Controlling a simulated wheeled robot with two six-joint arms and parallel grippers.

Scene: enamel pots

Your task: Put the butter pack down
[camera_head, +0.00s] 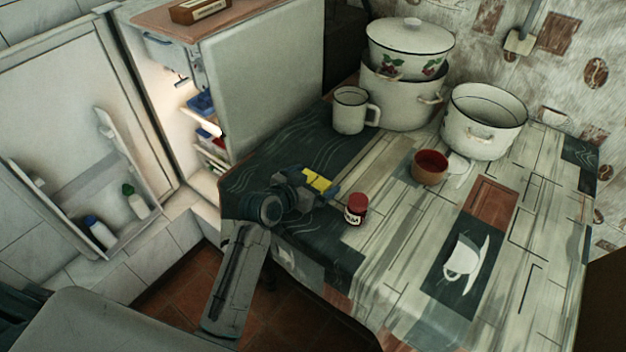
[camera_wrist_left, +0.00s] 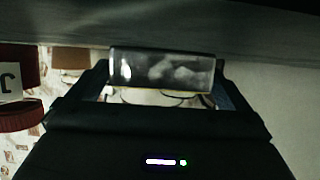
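The butter pack (camera_head: 318,180) is a small yellow block in the head view, at the near left edge of the table. My left gripper (camera_head: 316,187) is around it, with a finger on either side. In the left wrist view the pack (camera_wrist_left: 163,70) shows as a dark, glossy block with a thin yellow edge, between the fingertips of my left gripper (camera_wrist_left: 160,88). Whether the pack touches the tabletop (camera_head: 410,225) is hard to tell. My right gripper is not in view.
A red-lidded jar (camera_head: 356,209) stands just right of the left gripper. A brown bowl (camera_head: 430,167), white mug (camera_head: 351,110), open pot (camera_head: 484,122) and lidded pot (camera_head: 408,50) stand farther back. An open fridge (camera_head: 270,80) is at left. The table's front right is clear.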

